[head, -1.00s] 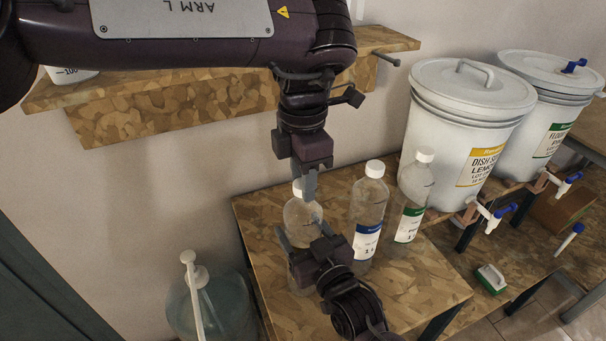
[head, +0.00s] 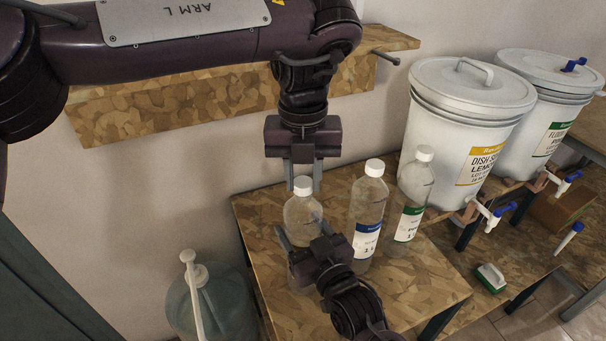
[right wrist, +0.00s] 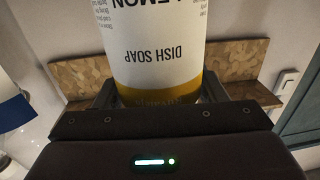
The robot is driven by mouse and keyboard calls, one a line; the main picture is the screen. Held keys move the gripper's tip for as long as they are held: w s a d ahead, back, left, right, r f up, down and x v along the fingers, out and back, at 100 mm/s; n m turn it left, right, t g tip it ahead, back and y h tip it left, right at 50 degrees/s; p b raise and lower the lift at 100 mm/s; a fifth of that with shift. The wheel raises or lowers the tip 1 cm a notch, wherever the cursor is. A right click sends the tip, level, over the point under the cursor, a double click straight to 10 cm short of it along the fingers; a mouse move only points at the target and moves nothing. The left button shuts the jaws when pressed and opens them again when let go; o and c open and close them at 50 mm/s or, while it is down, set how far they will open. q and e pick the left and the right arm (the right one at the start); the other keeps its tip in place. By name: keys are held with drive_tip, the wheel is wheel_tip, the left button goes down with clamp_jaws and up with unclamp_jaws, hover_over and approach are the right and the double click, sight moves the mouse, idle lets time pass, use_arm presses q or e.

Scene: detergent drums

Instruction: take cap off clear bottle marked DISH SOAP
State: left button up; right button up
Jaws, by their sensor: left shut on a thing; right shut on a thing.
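The clear bottle (head: 299,213) stands upright at the left of the bench's back row. Its label (right wrist: 165,52), upside down in the right wrist view, reads DISH SOAP above a gold band. A white cap (head: 303,184) sits on its neck. My left gripper (head: 303,188) points down from above, shut on the cap with one finger on each side. My right gripper (head: 302,232) is shut on the bottle's body from the front; its fingers flank the label in the right wrist view (right wrist: 160,95). The right gripper hides the bottle's lower part in the head view.
Two capped bottles, one blue-labelled (head: 367,212) and one green-labelled (head: 413,200), stand close on the right. White drums (head: 462,125) with taps are behind them. A wooden shelf (head: 180,108) is on the wall. A pump jug (head: 205,300) is at lower left. The bench's front right is clear.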

use_arm(q)
drive_tip(key=o, duration=1.1)
wheel_tip(320, 180, up, 4)
drive_tip(key=shift+r, duration=0.25)
drive_tip(key=m, duration=0.1)
drive_tip(key=r+m, duration=0.1)
drive_tip(key=m, duration=0.1)
drive_tip(key=shift+d+r+m, duration=0.1)
drive_tip(key=shift+r+m, duration=0.15)
drive_tip(key=shift+m, duration=0.15)
drive_tip(key=shift+c, duration=0.3)
drive_tip(key=m, duration=0.1)
drive_tip(key=r+m, duration=0.1)
drive_tip(key=m, duration=0.3)
drive_tip(key=shift+r, duration=0.4)
drive_tip(key=shift+f, duration=0.2)
wheel_tip(320, 180, down, 7)
drive_tip(key=shift+f, duration=0.2)
drive_tip(key=shift+c, duration=0.4)
